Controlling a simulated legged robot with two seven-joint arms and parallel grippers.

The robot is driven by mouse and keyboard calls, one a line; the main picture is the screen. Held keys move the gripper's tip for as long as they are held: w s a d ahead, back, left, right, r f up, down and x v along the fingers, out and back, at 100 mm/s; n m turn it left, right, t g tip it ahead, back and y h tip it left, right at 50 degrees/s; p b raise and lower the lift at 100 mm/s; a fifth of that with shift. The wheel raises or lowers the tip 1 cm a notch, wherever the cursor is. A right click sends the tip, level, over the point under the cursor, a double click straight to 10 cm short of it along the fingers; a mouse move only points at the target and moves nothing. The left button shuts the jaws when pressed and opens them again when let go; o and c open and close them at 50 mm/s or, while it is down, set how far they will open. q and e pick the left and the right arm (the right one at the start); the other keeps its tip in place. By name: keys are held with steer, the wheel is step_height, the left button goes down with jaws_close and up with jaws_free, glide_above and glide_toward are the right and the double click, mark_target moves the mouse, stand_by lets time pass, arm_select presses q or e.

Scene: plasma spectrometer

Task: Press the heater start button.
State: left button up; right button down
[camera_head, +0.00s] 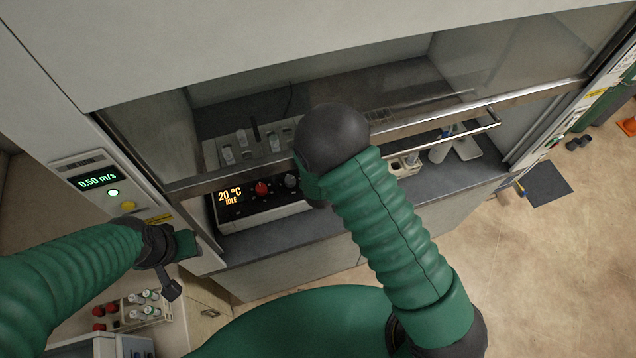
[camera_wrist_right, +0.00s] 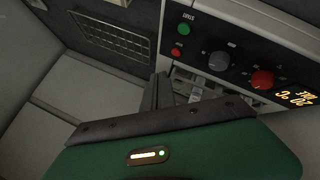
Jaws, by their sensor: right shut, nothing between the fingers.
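The heater's black control panel (camera_head: 262,197) reads "20 °C IDLE" on its display, with a red knob (camera_head: 262,188) and a grey knob (camera_head: 291,180). My right arm covers the panel's right end in the head view.
The hood's raised glass sash with a metal lower edge (camera_head: 440,118) spans above the worktop. Glass vials (camera_head: 228,155) stand on the heater's top. A "0.50 m/s" display (camera_head: 96,180) is on the left post. A vial rack (camera_head: 140,310) sits at lower left.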

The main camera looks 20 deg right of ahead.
steer(key=f, duration=0.1)
steer(key=f+b, duration=0.2)
steer(key=shift+s+d+f, duration=0.15)
steer(key=shift+d, duration=0.15)
steer(key=f+b, duration=0.1)
steer(key=f, duration=0.1)
steer(key=f+b, duration=0.2)
steer(key=shift+w+a, duration=0.15)
steer(key=shift+w, duration=0.25)
steer(key=shift+a+f, duration=0.15)
steer(key=shift+f, duration=0.15)
steer(key=shift+a, duration=0.15)
steer(key=shift+s+r, duration=0.1)
steer(key=shift+s, duration=0.15)
steer(key=shift+d, duration=0.35)
steer(key=shift+a, duration=0.3)
steer(key=shift+d, duration=0.2)
